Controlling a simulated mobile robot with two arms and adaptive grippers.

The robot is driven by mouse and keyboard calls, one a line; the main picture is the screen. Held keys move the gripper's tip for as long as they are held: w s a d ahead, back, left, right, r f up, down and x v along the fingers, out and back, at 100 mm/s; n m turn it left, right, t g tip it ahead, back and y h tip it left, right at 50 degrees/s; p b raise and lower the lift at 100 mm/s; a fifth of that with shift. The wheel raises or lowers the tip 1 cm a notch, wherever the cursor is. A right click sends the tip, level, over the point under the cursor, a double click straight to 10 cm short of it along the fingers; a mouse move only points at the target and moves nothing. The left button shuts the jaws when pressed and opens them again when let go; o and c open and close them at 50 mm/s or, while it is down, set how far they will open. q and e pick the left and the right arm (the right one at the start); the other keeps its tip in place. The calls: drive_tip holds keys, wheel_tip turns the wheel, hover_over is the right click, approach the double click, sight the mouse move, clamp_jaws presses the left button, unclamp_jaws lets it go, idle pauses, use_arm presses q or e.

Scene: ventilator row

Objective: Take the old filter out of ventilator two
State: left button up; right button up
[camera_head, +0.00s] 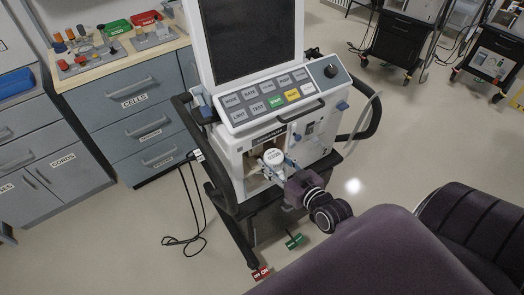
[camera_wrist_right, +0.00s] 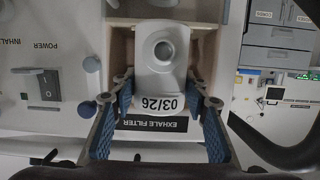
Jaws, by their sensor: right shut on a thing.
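The ventilator (camera_head: 228,140) stands in the middle of the head view, with a dark screen and a button panel. The white filter (camera_head: 273,156) sits at an open bay low on its front. In the right wrist view the filter (camera_wrist_right: 160,75) has a round port and a "03/26" label. The bay (camera_wrist_right: 122,55) around it has a tan lining and an "EXHALE FILTER" plate below. My right gripper (camera_head: 277,165) is shut on the filter, with blue finger pads on both sides of it (camera_wrist_right: 163,105). How deep the filter sits is unclear. My left gripper is not in view.
A power switch (camera_wrist_right: 42,86) and knobs lie beside the bay. A drawer cabinet (camera_head: 130,100) with a wooden top holds small parts and red and green bins at the left. Cables (camera_head: 190,215) hang to the floor.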

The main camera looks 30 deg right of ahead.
sight(279, 169)
drive_tip(key=shift+f+p+v, duration=0.25)
drive_tip(key=shift+v, duration=0.7)
drive_tip(key=shift+f+p+v, duration=0.2)
drive_tip(key=shift+p+v, duration=0.05)
drive_tip(key=shift+v, duration=0.7)
drive_tip(key=shift+f+p+v, duration=0.25)
drive_tip(key=shift+v, duration=0.65)
drive_tip(key=shift+s, duration=0.2)
